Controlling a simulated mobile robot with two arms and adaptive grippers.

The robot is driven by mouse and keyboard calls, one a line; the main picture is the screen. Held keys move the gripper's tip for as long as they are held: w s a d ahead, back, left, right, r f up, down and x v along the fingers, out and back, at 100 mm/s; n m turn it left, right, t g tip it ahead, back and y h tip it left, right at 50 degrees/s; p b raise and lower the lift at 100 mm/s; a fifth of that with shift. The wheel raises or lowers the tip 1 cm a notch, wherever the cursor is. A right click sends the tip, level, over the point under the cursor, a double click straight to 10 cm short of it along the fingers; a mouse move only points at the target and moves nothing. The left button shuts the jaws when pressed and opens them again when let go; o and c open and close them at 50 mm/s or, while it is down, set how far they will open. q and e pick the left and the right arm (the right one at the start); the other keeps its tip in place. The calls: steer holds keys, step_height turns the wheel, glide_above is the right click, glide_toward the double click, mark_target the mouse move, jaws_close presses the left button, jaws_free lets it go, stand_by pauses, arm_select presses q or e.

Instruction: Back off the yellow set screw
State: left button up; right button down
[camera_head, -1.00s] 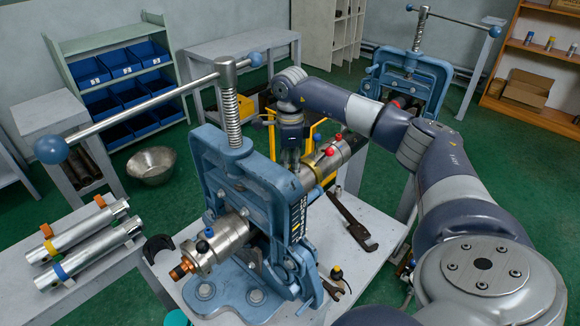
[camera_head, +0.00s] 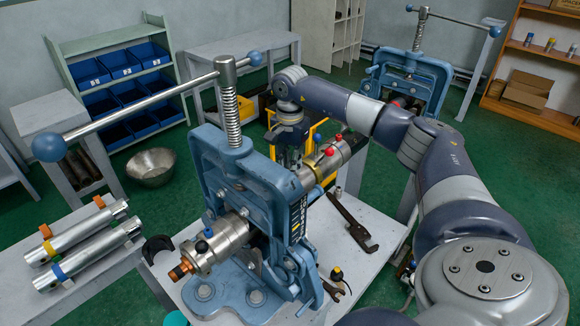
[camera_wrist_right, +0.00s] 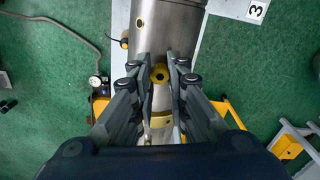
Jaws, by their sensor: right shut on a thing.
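The yellow set screw (camera_wrist_right: 160,74) is a round head with a dark socket, standing on the steel pipe fitting. In the right wrist view my right gripper (camera_wrist_right: 161,80) has one finger on each side of it and is shut on it. In the head view my right gripper (camera_head: 291,157) points down at the far side of the blue pipe vise (camera_head: 238,175); its fingertips and the yellow screw are hidden there. The steel pipe (camera_head: 327,160) lies through the vise, with a red screw (camera_head: 329,151) on its far part. My left gripper is not in view.
The vise has a long handle (camera_head: 140,107) crossing above the bench. A wrench (camera_head: 352,222) lies on the grey bench (camera_head: 375,265) to the right. A second vise (camera_head: 410,75) stands behind my right arm.

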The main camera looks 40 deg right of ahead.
steer(key=n, duration=0.5)
steer(key=shift+s+f+n, duration=0.15)
steer(key=shift+f+n, duration=0.1)
steer(key=shift+n, duration=0.05)
steer(key=shift+a, duration=0.1)
stand_by(0.3)
steer(key=c, duration=1.5)
jaws_free()
steer(key=shift+c, duration=0.2)
steer(key=shift+r, duration=0.15)
steer(key=shift+r, duration=0.25)
step_height(320, 180, up, 11)
steer(key=shift+r, duration=0.15)
